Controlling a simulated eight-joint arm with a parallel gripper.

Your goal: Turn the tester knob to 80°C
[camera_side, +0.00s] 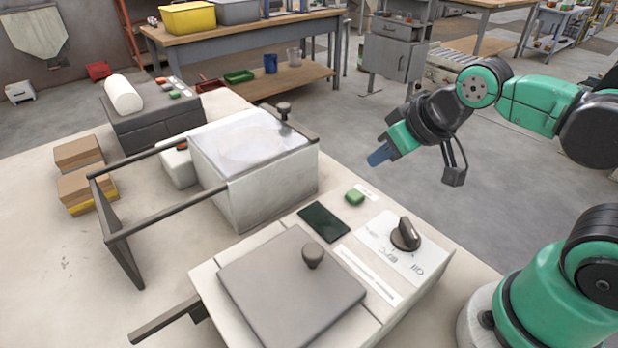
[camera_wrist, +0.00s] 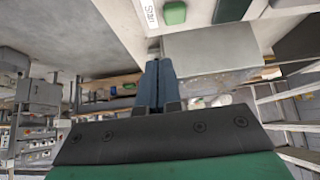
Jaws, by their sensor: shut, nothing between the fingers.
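The tester (camera_side: 205,275) is a pale box at the front of the table in the side view. A dark display (camera_side: 324,222) and a green button (camera_side: 355,197) are further back on the panel. The green button also shows at the top of the wrist view (camera_wrist: 174,13). My gripper (camera_side: 378,157) is shut and empty, in the air above and behind the knob, well apart from it. Its blue fingers show together in the wrist view (camera_wrist: 157,80).
A grey lid with a round handle (camera_side: 312,256) covers the tester's left part. A pale box with a clear top (camera_side: 262,185) and a dark bar frame (camera_side: 160,220) stands behind. Brown blocks (camera_side: 80,152) lie at left. Air around my gripper is free.

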